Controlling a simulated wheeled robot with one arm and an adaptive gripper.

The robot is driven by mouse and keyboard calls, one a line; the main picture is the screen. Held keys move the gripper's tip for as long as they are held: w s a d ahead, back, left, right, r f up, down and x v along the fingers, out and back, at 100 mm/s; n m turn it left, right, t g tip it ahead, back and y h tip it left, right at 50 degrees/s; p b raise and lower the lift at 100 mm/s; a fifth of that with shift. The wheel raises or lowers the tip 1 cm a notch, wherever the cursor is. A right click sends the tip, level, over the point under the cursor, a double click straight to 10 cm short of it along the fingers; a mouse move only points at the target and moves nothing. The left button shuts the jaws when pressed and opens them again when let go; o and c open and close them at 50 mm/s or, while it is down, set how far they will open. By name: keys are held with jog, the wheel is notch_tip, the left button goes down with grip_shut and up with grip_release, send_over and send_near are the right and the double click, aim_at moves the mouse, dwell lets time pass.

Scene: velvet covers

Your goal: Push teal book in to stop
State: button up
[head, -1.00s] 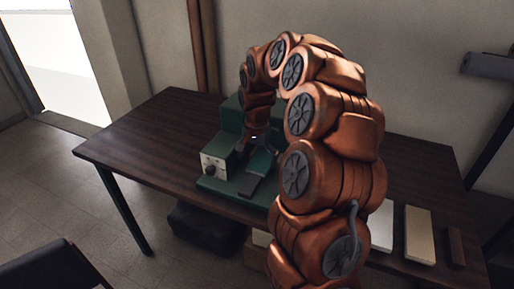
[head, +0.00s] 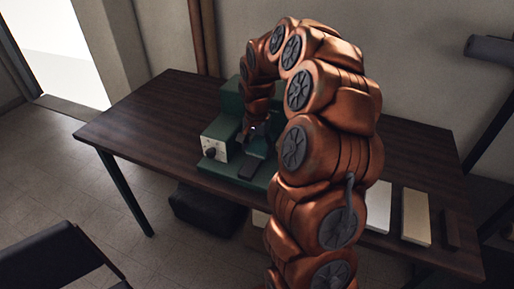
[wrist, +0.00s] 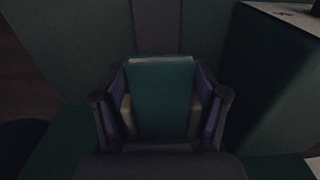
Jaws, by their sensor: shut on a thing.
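The teal book (wrist: 162,98) stands between the fingers of my gripper (wrist: 162,112) in the wrist view, its pale top edge of pages facing up. The gripper is shut on it, a finger at each side. Behind the book rises a dark green wall with a darker vertical strip (wrist: 157,28). In the head view my gripper (head: 256,131) is over the green machine (head: 231,98) on the table. Whether the book touches a stop cannot be told.
A pale control box with a dark knob (head: 211,152) stands at the machine's left. The wooden table (head: 140,125) is clear on the left. Pale slabs (head: 416,217) and a dark strip (head: 451,229) lie at the right. A dark chair (head: 50,255) stands front left.

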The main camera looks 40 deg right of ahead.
jog(key=c, duration=0.5)
jog(key=o, duration=1.2)
jog(key=shift+o, duration=0.2)
jog(key=shift+r, duration=0.1)
notch_tip(320, 180, up, 12)
